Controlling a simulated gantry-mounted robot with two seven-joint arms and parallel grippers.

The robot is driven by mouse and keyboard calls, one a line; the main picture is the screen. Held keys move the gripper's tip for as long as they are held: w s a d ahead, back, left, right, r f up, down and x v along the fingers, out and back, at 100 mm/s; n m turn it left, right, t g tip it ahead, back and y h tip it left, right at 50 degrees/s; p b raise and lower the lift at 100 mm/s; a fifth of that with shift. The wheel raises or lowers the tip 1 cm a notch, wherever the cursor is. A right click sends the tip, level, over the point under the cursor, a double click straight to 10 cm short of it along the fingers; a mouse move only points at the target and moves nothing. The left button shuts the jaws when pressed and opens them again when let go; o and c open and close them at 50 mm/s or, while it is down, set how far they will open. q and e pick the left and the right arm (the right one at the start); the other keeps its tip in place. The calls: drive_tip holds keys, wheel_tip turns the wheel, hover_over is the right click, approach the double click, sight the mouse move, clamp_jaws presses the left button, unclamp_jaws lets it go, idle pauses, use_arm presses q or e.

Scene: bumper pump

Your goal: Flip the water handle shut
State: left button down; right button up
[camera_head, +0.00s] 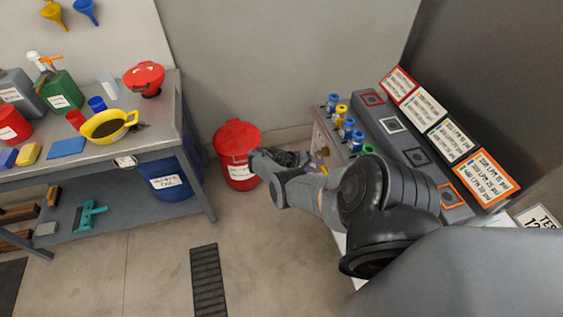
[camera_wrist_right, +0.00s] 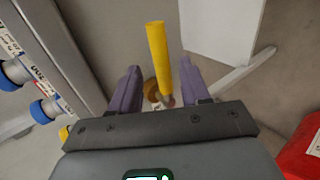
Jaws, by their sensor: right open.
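The water handle is a yellow lever (camera_wrist_right: 157,55) in the right wrist view. It points away from a brassy round fitting (camera_wrist_right: 154,92) that is partly hidden by my gripper. My right gripper (camera_wrist_right: 160,68) is open, with its purple fingers on either side of the lever; I cannot tell whether either touches it. In the head view the right gripper (camera_head: 319,160) is small, by the left side of the grey bench unit. A bit of yellow (camera_head: 324,170) shows beside its fingers. My left gripper is not in view.
Blue and yellow knobs (camera_head: 348,124) line the bench unit close to the gripper; blue ones (camera_wrist_right: 42,110) also show in the wrist view. A red bucket (camera_head: 236,152) stands on the floor nearby. A cluttered table (camera_head: 181,108) is at left.

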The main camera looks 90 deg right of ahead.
drive_tip(key=p+v, duration=0.2)
drive_tip(key=v, duration=0.3)
drive_tip(key=shift+w+a+r, duration=0.1)
drive_tip(key=shift+w, duration=0.05)
